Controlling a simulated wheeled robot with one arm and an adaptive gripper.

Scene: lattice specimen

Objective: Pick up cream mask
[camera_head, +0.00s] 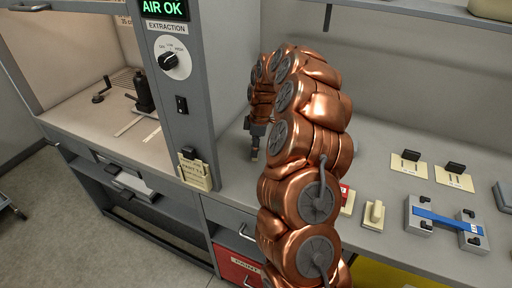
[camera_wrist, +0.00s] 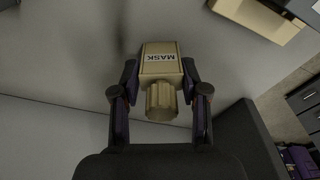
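The cream mask (camera_wrist: 160,62) is a cream block with a dark-lettered MASK label and a ribbed knob facing the wrist camera. It sits between the two dark fingers of my gripper (camera_wrist: 160,78) in the wrist view. The fingertips appear to lie against both sides of the block, so my gripper looks shut on it. In the head view my gripper (camera_head: 257,140) points down over the bench behind my copper arm, and the mask cannot be made out there. Whether the mask touches the bench is not clear.
The grey bench (camera_head: 390,150) carries cream plates with black handles (camera_head: 455,168), a cream block (camera_head: 374,214) and a grey fixture with a blue bar (camera_head: 446,220). A grey post (camera_head: 190,90) with a dial stands left of my arm. A cream piece (camera_wrist: 258,18) shows upper right in the wrist view.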

